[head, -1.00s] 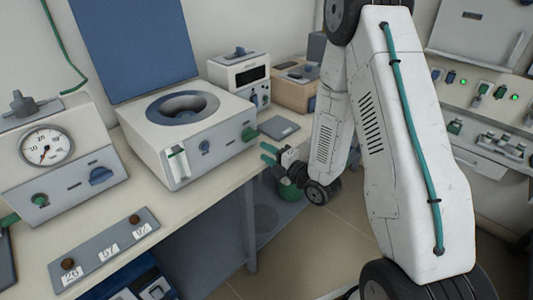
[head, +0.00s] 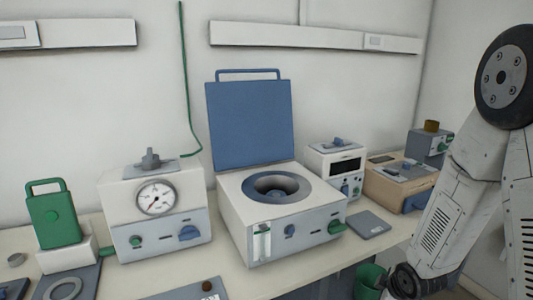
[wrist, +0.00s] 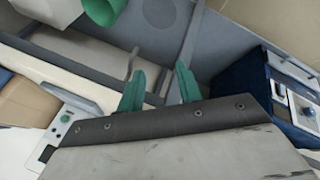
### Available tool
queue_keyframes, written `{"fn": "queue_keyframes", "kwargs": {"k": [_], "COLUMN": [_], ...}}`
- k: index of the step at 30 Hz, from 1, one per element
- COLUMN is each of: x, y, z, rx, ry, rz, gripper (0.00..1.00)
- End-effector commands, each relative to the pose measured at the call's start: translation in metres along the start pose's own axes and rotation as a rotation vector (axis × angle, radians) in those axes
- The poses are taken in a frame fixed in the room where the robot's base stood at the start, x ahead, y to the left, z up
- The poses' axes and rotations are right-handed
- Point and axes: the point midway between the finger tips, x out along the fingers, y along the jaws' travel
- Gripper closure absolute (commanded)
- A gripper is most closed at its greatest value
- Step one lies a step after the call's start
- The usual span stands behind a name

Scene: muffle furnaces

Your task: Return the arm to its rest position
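My arm (head: 455,205) shows at the right of the head view, bent, with its wrist low at the front of the bench. In the wrist view my gripper (wrist: 160,88) has its two green fingers apart, with nothing between them. The fingertips point at the space below the bench and touch nothing that I can see. In the head view the fingers cannot be made out at the lower edge.
A green bin (head: 369,281) stands close to my wrist; part of it shows in the wrist view (wrist: 103,10). On the bench are an open-lidded furnace (head: 290,228), a gauge unit (head: 157,235) and a grey pad (head: 369,224). A dark blue unit (wrist: 250,88) is at right in the wrist view.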

Motion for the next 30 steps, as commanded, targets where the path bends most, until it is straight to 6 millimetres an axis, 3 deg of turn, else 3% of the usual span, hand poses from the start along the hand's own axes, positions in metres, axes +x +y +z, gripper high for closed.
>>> {"fn": "queue_keyframes", "kwargs": {"k": [4,9,21,25,30], "x": [-0.060,-0.139,-0.315,-0.355,-0.383], "y": [-0.004,-0.022,-0.087,-0.104,-0.107], "z": [0.014,0.020,0.005,-0.001,-0.009], "rx": [0.256,0.537,0.957,0.990,0.982], "ry": [-0.204,-0.400,-0.605,-0.564,-0.442], "rz": [-0.081,-0.146,-0.228,-0.232,-0.186], "gripper": [0.65,0.65,0.65,0.65,0.65]}}
